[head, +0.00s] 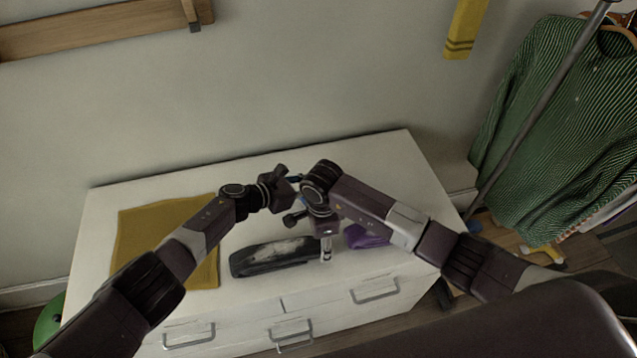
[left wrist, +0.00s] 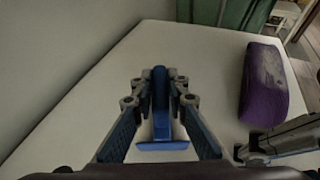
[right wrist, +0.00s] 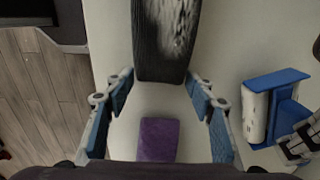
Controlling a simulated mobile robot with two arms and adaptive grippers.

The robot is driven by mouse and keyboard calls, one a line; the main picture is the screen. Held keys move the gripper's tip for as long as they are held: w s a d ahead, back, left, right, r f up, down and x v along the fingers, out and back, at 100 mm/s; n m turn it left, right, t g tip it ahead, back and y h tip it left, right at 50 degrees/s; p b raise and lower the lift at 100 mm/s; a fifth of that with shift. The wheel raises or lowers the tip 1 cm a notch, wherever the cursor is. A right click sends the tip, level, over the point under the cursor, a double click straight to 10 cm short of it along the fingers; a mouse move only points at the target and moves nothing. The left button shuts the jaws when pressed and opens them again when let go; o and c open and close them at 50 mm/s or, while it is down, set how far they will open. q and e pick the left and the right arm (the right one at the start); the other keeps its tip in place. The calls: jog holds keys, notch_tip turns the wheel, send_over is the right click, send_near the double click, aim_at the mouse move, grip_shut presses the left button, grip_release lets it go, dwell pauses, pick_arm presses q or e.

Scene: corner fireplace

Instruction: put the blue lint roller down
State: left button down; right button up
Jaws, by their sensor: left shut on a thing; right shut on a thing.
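The blue lint roller has a white roll and a blue frame, seen best in the right wrist view (right wrist: 257,108). In the left wrist view its blue handle (left wrist: 160,105) sits between the fingers of my left gripper (left wrist: 160,78), which is shut on it. In the head view only a bit of blue (head: 295,179) shows by the left gripper, over the white dresser top (head: 385,160). I cannot tell whether the roller touches the top. My right gripper (right wrist: 162,82) is shut on the near end of a black case with white marks (right wrist: 165,35).
A purple case (head: 366,236) lies on the dresser right of the black case. A mustard cloth (head: 135,240) covers the dresser's left part. The right back of the top is bare. My two arms are close together mid-dresser. A green striped garment (head: 545,130) hangs at right.

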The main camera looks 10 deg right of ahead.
pick_arm(q)
jog(key=shift+s+f, duration=0.15)
jog(key=shift+f, duration=0.5)
jog(key=c, duration=1.9)
grip_release()
jog(key=shift+a, duration=0.1)
jog(key=shift+s+a+r, duration=0.1)
jog(key=shift+a+r, duration=0.1)
jog(key=shift+a, duration=0.4)
jog(key=shift+s+a+r, duration=0.35)
jog(key=shift+s+a, duration=0.15)
jog(key=shift+a, duration=0.15)
jog(key=v, duration=0.9)
jog(key=shift+d, duration=0.1)
